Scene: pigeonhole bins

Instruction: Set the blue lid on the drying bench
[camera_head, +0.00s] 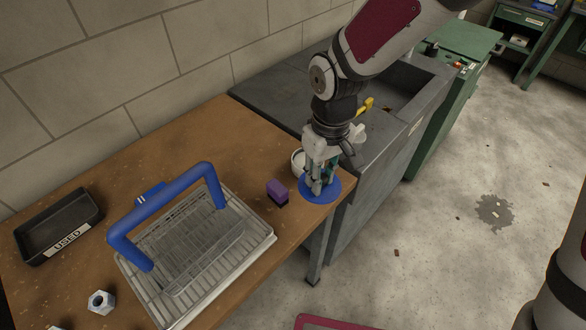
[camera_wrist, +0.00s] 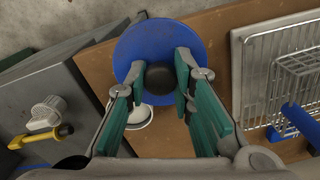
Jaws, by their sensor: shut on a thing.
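The blue lid (camera_head: 308,195) is a flat round disc at the right end of the wooden bench (camera_head: 245,130). In the wrist view the lid (camera_wrist: 130,50) has a dark round knob (camera_wrist: 159,84) in its middle. My gripper (camera_head: 319,184) points down with its fingers shut on this knob. The lid overlaps the bench's front edge in both views. I cannot tell whether it touches the wood or hangs just above it. A white round vessel (camera_head: 297,160) stands close behind the lid, partly hidden by my gripper.
A purple block (camera_head: 277,190) lies just left of the lid. A wire basket with a blue handle (camera_head: 150,205) sits on a metal tray (camera_head: 262,240). A black tray marked USED (camera_head: 58,222) and a nut (camera_head: 101,302) are farther left. A grey sink unit (camera_head: 280,95) adjoins the bench.

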